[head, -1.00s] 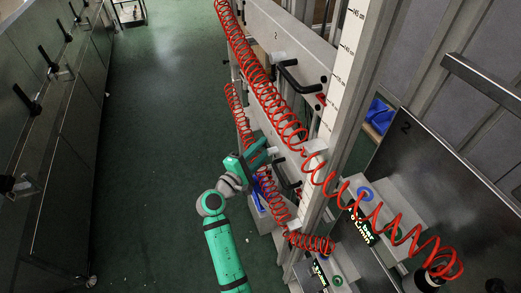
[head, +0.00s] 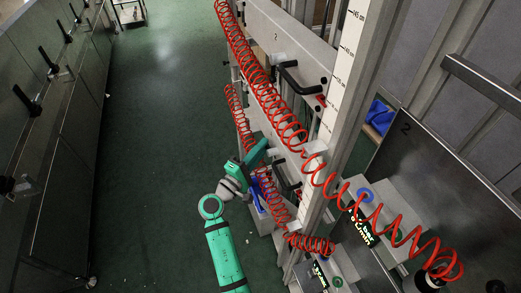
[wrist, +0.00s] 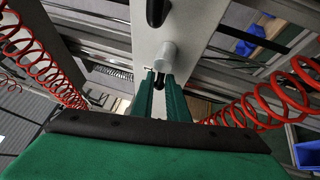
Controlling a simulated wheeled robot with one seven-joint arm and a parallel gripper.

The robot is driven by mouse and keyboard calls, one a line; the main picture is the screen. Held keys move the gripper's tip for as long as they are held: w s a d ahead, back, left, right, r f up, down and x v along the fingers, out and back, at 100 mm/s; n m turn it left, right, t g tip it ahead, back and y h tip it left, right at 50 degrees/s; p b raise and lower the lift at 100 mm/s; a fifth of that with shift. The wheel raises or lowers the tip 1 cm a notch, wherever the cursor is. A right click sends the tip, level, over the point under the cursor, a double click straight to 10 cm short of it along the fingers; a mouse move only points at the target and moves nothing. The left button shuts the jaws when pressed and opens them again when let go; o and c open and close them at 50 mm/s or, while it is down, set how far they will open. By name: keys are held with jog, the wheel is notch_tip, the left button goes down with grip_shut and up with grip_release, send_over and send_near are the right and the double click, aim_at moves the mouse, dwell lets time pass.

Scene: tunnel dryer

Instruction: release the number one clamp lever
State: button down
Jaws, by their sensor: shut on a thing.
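My gripper (wrist: 160,82) is shut on a small black part, probably the end of the clamp lever (wrist: 160,79), in the middle of the wrist view. A pale grey cylinder (wrist: 166,56) sticks out of the grey beam just beyond the fingertips. In the head view my gripper (head: 268,152) reaches to the side of the grey frame, behind the red coiled hoses. The fingertips and the lever are too small and covered there to make out. No number one shows on the part held.
Red coiled hoses (head: 283,120) hang close to my gripper, and on both sides of it in the wrist view. A black handle (head: 288,76) sits on the upper beam marked 2. A dark cabinet row (head: 50,150) lines the left. The green floor between is clear.

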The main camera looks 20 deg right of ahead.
dwell(0.4)
jog(key=c, duration=1.8)
grip_release()
jog(key=shift+o, duration=0.2)
jog(key=shift+a, duration=0.1)
jog(key=v, duration=1)
jog(key=shift+s+a, duration=0.2)
jog(key=shift+s, duration=0.05)
jog(key=shift+f, duration=0.15)
